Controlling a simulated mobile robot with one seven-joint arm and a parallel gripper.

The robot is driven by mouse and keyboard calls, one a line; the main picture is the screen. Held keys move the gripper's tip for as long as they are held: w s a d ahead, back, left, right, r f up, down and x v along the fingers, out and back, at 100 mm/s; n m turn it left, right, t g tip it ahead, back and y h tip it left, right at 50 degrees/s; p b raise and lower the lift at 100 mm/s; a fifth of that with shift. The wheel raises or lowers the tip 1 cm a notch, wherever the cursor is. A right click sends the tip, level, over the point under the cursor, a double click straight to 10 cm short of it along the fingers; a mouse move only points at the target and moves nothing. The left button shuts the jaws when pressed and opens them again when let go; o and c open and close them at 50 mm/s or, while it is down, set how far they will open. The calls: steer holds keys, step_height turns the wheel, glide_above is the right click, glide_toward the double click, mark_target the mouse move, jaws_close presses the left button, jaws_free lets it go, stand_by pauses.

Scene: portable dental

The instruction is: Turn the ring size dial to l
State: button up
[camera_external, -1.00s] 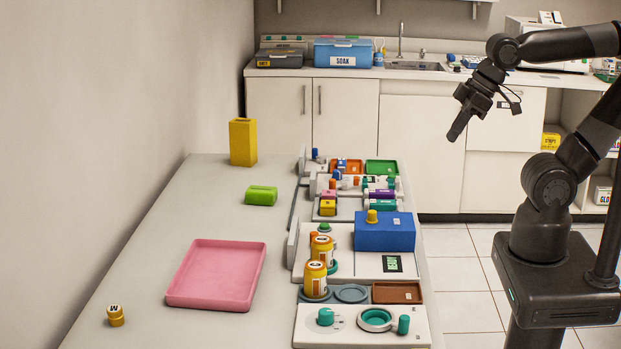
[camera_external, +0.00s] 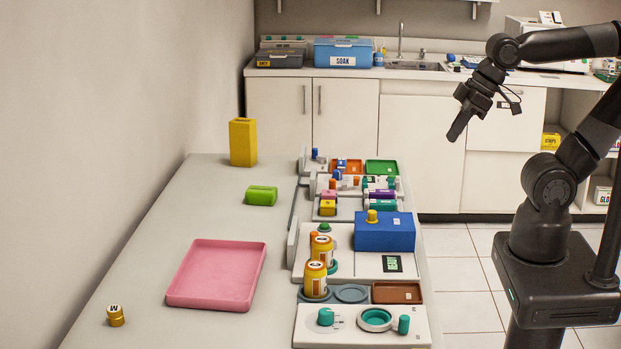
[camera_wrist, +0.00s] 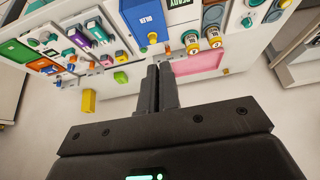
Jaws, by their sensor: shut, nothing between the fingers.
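A white panel (camera_external: 300,337) at the near end of the bench carries a small teal knob (camera_external: 326,316) beside a pale round marking, a teal ring (camera_external: 375,316) and a teal cylinder (camera_external: 403,324). The knob looks like the ring size dial, but its lettering is too small to read. Teal parts of this panel also show at the upper right of the wrist view, with one teal knob (camera_wrist: 247,22). My gripper (camera_external: 453,136) is shut and empty, high in the air right of the bench and far from the panel. Its fingers (camera_wrist: 160,72) are together in the wrist view.
Two yellow cans (camera_external: 315,280) stand just behind the panel, with a blue box (camera_external: 384,236) farther back. A pink tray (camera_external: 217,274), a green block (camera_external: 261,195) and a yellow box (camera_external: 243,141) are on the left. The air around my gripper is clear.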

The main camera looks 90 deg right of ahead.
steer(key=shift+o, duration=0.8)
steer(key=shift+w+a, duration=0.1)
steer(key=shift+w, duration=0.05)
steer(key=o, duration=0.8)
steer(key=shift+m+g+y, duration=0.4)
steer(key=shift+g, duration=0.4)
steer(key=w+a, duration=0.1)
steer(key=w, duration=0.2)
steer(key=w+a, duration=0.2)
steer(key=w, duration=0.1)
steer(key=w+a+r, duration=0.1)
steer(key=w, duration=0.2)
steer(key=shift+a, duration=0.3)
steer(key=shift+c, duration=0.2)
steer(key=shift+o, duration=0.2)
steer(key=w+a+f+g, duration=0.1)
steer(key=w+a+f, duration=0.1)
steer(key=w+a, duration=0.4)
steer(key=shift+w+a+f+m+g, duration=0.2)
steer(key=shift+w+a+m+g, duration=0.15)
steer(key=shift+w, duration=0.75)
steer(key=m+g, duration=0.2)
glide_toward(326, 311)
steer(key=shift+n+h, duration=0.25)
steer(key=shift+h, duration=0.15)
steer(key=f, duration=0.9)
steer(key=shift+w+a, duration=0.15)
steer(key=shift+a, duration=0.2)
steer(key=c, duration=1)
